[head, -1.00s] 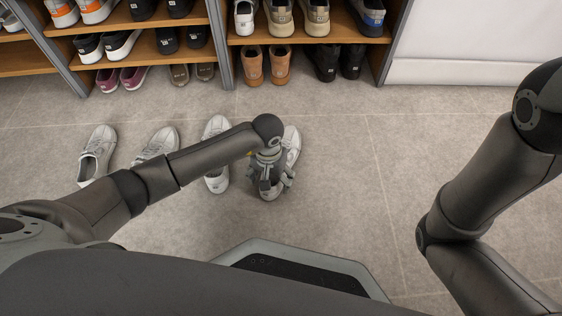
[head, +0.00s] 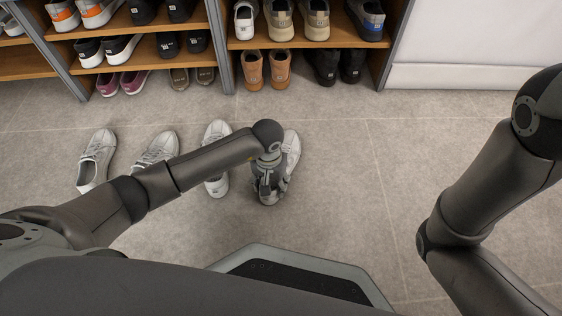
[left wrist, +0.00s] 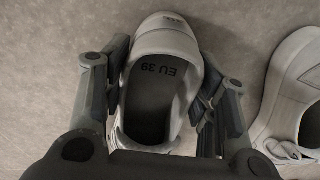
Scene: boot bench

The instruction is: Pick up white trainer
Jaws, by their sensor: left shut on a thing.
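Several white or light grey trainers stand in a row on the floor. My left gripper (head: 269,183) is at the rightmost white trainer (head: 291,148), with its fingers on both sides of the heel. In the left wrist view the fingers of the gripper (left wrist: 158,90) press against the sides of this trainer (left wrist: 165,38), and "EU 39" shows on its insole. The arm hides part of the shoe in the head view. Another white trainer (head: 217,184) stands just left of it and also shows at the right edge of the left wrist view (left wrist: 295,90). My right gripper is out of view.
Two more pale trainers stand further left, one (head: 97,158) at the end of the row and one (head: 157,148) partly behind my arm. A wooden shoe rack (head: 300,43) with several shoes stands at the back. The floor (head: 360,190) to the right is clear.

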